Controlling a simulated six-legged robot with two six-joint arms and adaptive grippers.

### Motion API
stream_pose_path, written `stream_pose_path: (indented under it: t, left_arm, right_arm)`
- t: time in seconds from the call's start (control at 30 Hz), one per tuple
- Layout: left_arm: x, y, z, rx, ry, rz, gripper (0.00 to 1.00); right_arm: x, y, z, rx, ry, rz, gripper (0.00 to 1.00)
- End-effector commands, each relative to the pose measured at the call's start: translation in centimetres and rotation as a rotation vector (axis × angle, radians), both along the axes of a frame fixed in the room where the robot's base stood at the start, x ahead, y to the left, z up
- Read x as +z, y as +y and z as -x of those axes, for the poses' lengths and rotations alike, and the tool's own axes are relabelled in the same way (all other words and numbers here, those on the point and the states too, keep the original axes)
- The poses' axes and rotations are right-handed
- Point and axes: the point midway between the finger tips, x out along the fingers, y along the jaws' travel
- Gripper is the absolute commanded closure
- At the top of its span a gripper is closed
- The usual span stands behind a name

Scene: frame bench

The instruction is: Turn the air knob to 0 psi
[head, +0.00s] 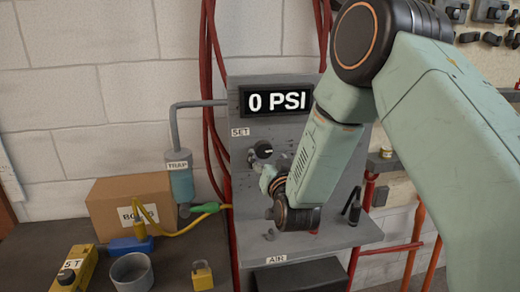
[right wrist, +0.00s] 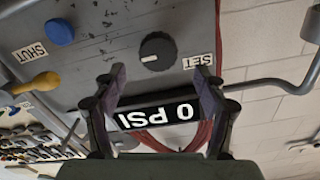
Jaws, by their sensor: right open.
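The air knob (head: 263,150) is a round black dial on the grey panel, beside the SET label (head: 240,132). In the right wrist view the knob (right wrist: 158,52) appears upside down, with a white mark pointing to the left of the picture. The display (head: 275,101) reads 0 PSI, and it reads the same in the right wrist view (right wrist: 156,117). My right gripper (head: 270,176) is just below the knob in the head view. In the right wrist view its two fingers (right wrist: 160,75) are spread and empty, with the knob beyond their tips. My left gripper is not in view.
A blue knob (right wrist: 60,31) by a SHUT label and a yellow handle (right wrist: 45,81) show on the panel. A cardboard box (head: 105,205), grey cup (head: 132,272) and yellow padlock (head: 202,275) are on the bench. Red hoses hang beside the panel.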

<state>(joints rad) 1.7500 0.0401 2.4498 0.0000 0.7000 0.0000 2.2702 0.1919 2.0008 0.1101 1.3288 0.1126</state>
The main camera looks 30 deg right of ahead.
Motion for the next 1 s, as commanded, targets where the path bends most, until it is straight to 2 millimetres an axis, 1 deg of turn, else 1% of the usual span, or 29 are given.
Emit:
stream_pose_path:
  t: [0.3,0.5,0.67,0.9,1.0]
  left_arm:
    - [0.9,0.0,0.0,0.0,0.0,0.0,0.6]
    - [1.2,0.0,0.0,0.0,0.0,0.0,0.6]
    - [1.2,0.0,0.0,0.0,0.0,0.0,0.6]
    - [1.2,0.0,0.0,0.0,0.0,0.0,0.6]
    - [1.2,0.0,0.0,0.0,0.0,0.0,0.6]
  right_arm:
    - [0.1,-1.2,-4.3,0.001,0.001,0.001,0.28]
    - [0.0,-1.5,-5.9,0.002,0.003,0.0,0.28]
    - [-0.1,-1.5,-6.4,0.002,0.004,0.0,0.28]
    - [-0.1,-1.4,-6.5,0.002,0.004,0.0,0.28]
    - [-0.1,-1.4,-6.5,0.002,0.004,0.0,0.37]
